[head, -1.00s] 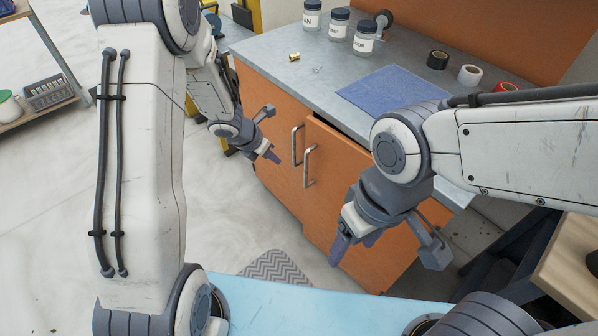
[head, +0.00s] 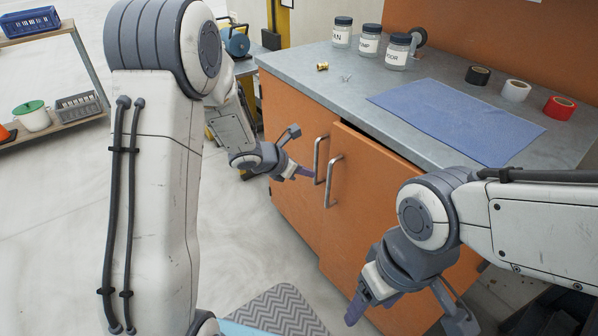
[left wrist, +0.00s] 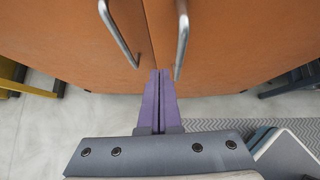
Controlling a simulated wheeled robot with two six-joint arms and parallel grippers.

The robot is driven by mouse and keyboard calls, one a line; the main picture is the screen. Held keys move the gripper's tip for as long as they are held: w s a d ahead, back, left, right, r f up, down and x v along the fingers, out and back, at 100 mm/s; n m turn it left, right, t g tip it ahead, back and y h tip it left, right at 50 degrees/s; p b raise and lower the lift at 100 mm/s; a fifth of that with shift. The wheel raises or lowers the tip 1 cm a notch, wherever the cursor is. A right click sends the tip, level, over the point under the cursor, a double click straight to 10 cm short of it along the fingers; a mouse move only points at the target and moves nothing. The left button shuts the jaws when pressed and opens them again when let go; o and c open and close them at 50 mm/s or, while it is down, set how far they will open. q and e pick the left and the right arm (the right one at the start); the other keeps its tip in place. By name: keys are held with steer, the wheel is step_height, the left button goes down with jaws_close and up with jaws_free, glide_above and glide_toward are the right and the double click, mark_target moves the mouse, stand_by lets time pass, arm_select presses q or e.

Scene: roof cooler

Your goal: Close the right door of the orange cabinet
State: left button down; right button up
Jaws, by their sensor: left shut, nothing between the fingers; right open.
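The orange cabinet (head: 290,125) stands under a grey worktop. Its right door (head: 375,195) stands slightly ajar, with a dark gap along its top edge, and carries a metal bar handle (head: 331,182). The left door's handle (head: 317,160) is beside it. My left gripper (head: 306,173) is shut and empty, its tips close to the handles. In the left wrist view the purple fingertips (left wrist: 160,74) point at the seam between the doors, between both handles; I cannot tell whether they touch. My right gripper (head: 371,304) is open and empty, low in front of the right door.
On the worktop (head: 300,62) are labelled jars (head: 398,52), a blue mat (head: 455,118) and tape rolls (head: 516,90). A patterned floor mat (head: 275,312) lies before the cabinet. A shelf (head: 55,122) stands at the far left. The floor between is clear.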

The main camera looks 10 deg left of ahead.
arm_select(q)
steer(key=w+d+f, duration=0.2)
steer(key=w+d, duration=0.2)
steer(key=w, duration=0.1)
steer(key=shift+w+f, duration=0.2)
steer(key=shift+f, duration=0.05)
arm_select(e)
steer(key=shift+r, duration=0.1)
